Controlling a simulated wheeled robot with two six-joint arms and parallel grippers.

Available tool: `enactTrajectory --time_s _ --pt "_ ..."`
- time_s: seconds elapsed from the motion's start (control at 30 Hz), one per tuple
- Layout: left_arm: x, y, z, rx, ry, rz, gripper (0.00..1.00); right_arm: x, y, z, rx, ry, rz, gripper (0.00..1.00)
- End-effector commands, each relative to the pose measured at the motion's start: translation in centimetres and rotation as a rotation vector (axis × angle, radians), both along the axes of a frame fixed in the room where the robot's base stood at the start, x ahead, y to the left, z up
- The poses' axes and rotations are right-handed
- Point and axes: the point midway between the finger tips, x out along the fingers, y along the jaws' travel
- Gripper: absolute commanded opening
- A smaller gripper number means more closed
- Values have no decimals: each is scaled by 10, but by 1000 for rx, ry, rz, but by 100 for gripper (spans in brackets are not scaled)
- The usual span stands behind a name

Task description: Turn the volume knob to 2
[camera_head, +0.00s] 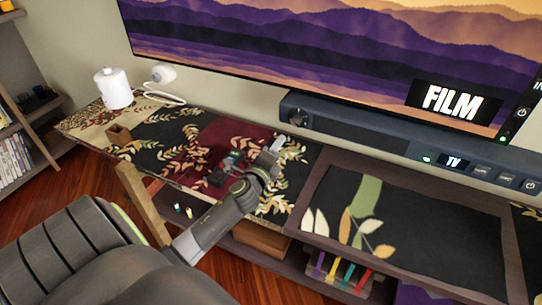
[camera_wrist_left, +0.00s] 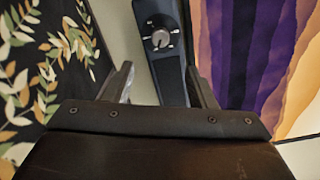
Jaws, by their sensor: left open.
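The volume knob (camera_wrist_left: 160,38) is a round grey dial on the dark face of the soundbar (camera_wrist_left: 172,75), with small marks around it, too small to read. In the head view the knob (camera_head: 296,120) is small at the left end of the soundbar (camera_head: 375,133). My left gripper (camera_head: 274,150) is open and empty, in front of and below that end, over the patterned cabinet top. In the left wrist view its two fingers (camera_wrist_left: 160,68) stand apart, with the knob ahead between and beyond them, not touched. My right gripper is not in view.
The large television (camera_head: 330,50) hangs above the soundbar.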

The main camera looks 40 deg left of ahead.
Motion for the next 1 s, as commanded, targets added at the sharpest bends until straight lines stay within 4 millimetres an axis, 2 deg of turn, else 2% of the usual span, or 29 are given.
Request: enactTrajectory --time_s 0.1,0.3,0.87,1.0 --pt "-18 -4 -1 0 1 -1 51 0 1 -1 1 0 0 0" --pt "-31 -8 0 -1 -1 -1 51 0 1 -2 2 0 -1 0" --pt "-32 -8 0 -1 0 0 51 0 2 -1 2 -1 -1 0" --pt "-40 -6 -4 -62 8 29 51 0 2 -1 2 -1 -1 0"
